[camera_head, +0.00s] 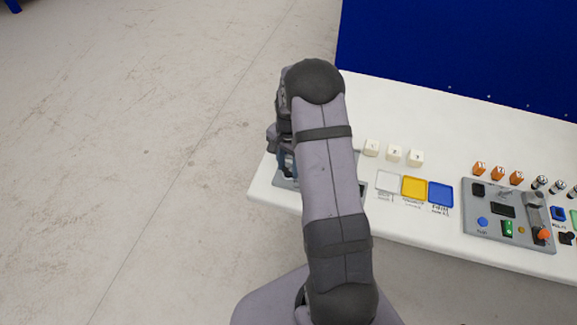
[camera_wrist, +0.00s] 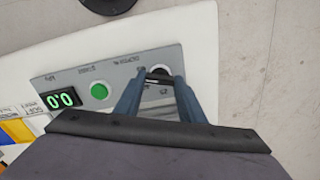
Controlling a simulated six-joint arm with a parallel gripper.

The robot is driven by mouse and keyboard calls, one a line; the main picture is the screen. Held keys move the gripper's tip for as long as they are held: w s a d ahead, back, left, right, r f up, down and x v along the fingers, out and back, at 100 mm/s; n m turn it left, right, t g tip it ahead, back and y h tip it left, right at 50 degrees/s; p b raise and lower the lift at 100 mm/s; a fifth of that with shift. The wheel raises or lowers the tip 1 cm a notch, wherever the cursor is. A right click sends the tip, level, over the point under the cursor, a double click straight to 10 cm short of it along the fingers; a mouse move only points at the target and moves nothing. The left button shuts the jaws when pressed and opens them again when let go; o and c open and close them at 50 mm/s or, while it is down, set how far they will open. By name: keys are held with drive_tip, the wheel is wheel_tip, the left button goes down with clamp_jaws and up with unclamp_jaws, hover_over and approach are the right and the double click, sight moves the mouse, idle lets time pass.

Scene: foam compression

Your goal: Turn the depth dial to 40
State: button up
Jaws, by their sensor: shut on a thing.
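A grey panel (camera_wrist: 122,76) lies at the end of the white table and carries a dark round dial (camera_wrist: 160,71). My gripper (camera_wrist: 160,80) has its two blue fingers either side of the dial, shut on it. The fingers hide part of the dial and the marks around it, so its setting cannot be read. The panel also has a green button (camera_wrist: 99,91) and a display (camera_wrist: 59,100) reading 0.0. In the head view my arm covers most of the panel (camera_head: 284,182) and my gripper (camera_head: 284,168).
On the white table (camera_head: 450,110), several small white blocks (camera_head: 394,154) stand behind white, yellow (camera_head: 413,187) and blue (camera_head: 440,195) squares. Orange pieces (camera_head: 497,173) and another grey device (camera_head: 510,215) are farther right. A blue panel (camera_head: 460,50) stands behind the table.

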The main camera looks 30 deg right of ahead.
sight(289, 169)
drive_tip(key=n, duration=0.5)
drive_tip(key=shift+n+b, duration=0.4)
drive_tip(key=shift+n, duration=2)
drive_tip(key=shift+w, duration=0.1)
drive_tip(key=o, duration=1)
drive_tip(key=shift+o, duration=0.2)
drive_tip(key=shift+r+b, duration=0.85)
drive_tip(key=shift+r, duration=2.85)
